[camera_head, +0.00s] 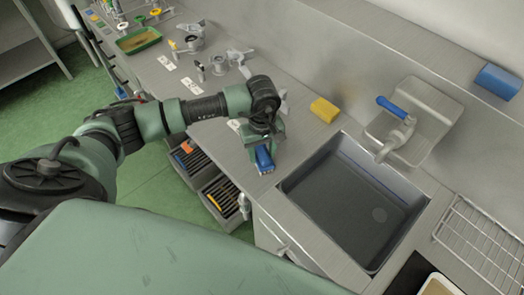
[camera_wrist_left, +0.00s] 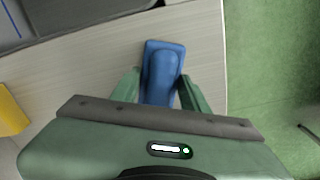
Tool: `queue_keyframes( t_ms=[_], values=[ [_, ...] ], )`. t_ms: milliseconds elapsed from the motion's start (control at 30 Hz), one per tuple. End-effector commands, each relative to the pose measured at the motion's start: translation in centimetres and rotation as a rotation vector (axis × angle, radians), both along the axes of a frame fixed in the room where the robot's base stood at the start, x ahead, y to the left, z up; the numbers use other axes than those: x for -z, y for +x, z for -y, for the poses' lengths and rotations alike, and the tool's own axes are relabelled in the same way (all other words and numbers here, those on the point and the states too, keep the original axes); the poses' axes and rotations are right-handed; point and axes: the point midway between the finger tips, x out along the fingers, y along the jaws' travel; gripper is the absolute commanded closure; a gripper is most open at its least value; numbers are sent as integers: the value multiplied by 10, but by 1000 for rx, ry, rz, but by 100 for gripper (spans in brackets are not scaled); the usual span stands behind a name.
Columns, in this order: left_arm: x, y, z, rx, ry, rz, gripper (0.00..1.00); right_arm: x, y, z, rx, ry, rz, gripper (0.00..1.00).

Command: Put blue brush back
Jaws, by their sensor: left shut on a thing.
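The blue brush (camera_head: 264,158) is at the front edge of the counter, left of the sink. My left gripper (camera_head: 263,145) comes down over it from above and is shut on it. In the left wrist view the blue brush (camera_wrist_left: 163,62) sticks out between the two green fingers of the left gripper (camera_wrist_left: 161,84), over the pale counter top. I cannot tell whether it touches the counter. My right gripper is not in view.
A blue block (camera_head: 497,82) sits at the far right. Open drawers (camera_head: 221,198) jut out below the counter. Metal parts (camera_head: 219,65) and a green tray (camera_head: 138,40) stand farther left.

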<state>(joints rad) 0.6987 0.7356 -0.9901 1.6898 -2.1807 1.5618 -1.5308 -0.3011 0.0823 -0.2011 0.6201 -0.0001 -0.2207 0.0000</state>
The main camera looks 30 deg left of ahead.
Motion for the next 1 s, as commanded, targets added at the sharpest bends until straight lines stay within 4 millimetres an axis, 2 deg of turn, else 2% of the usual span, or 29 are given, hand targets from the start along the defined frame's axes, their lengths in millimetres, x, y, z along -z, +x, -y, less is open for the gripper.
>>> queue_keyframes(
  t_ms=[167,200,233,267,533,667,700,767,1000],
  values=[
    [4,0,0,0,1,1,93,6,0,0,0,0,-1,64],
    [3,0,0,0,0,0,44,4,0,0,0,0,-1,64],
    [2,0,0,0,0,0,36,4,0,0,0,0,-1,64],
    [2,0,0,0,0,0,33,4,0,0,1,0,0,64],
    [2,0,0,0,0,0,33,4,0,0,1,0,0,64],
    [-4,0,0,-1,0,0,33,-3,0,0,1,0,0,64],
    [-6,1,0,0,-1,4,33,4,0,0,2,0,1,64],
    [-14,2,-1,1,0,6,33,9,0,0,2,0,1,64],
    [-66,2,-1,1,1,8,33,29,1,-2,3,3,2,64]
  ],
)
